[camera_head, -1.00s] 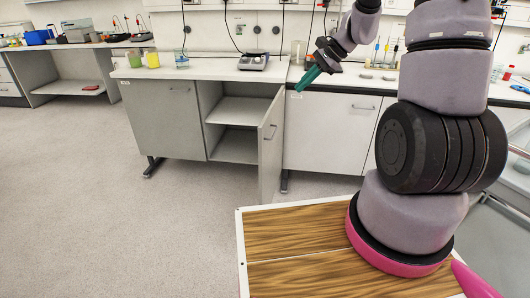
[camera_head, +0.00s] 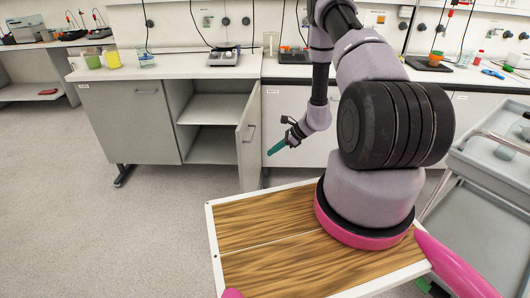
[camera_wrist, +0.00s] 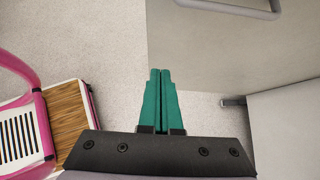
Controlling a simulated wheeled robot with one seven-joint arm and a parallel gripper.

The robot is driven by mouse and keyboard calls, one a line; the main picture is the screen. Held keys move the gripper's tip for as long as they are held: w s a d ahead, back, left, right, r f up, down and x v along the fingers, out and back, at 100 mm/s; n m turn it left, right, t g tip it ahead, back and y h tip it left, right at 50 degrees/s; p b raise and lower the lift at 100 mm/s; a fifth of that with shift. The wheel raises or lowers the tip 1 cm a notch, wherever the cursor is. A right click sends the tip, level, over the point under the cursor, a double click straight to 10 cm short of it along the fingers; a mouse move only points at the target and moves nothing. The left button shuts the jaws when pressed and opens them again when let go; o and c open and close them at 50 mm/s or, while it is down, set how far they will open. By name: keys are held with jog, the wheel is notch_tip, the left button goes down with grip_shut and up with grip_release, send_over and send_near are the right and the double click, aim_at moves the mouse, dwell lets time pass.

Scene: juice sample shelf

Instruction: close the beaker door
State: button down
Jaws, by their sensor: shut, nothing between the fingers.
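The beaker door (camera_head: 249,142) stands swung open from the lower cabinet, showing its handle side edge-on to the head view. Its cabinet (camera_head: 214,128) is open, with two bare shelf surfaces inside. In the wrist view a grey panel with a bar handle, which looks like the door (camera_wrist: 215,60), fills the upper right. My gripper (camera_head: 270,153) has green fingers and is just right of the door, at about the height of its lower half. In the wrist view the gripper (camera_wrist: 160,72) is shut and empty, its fingertips pointing toward the panel. I cannot tell whether they touch it.
A closed cabinet front (camera_head: 297,125) is right of the open one, another closed door (camera_head: 133,121) is left. Cups, a glass beaker (camera_head: 146,61) and a scale (camera_head: 223,57) stand on the counter. A grey cart (camera_head: 485,190) is at right. Floor at left is clear.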

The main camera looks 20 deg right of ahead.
aim_at(244, 164)
jog(key=x, duration=0.3)
jog(key=a+r+x, duration=0.1)
jog(key=x, duration=0.6)
jog(key=shift+w+a+r, duration=0.15)
jog(key=shift+w+a, duration=0.4)
jog(key=shift+a, duration=0.25)
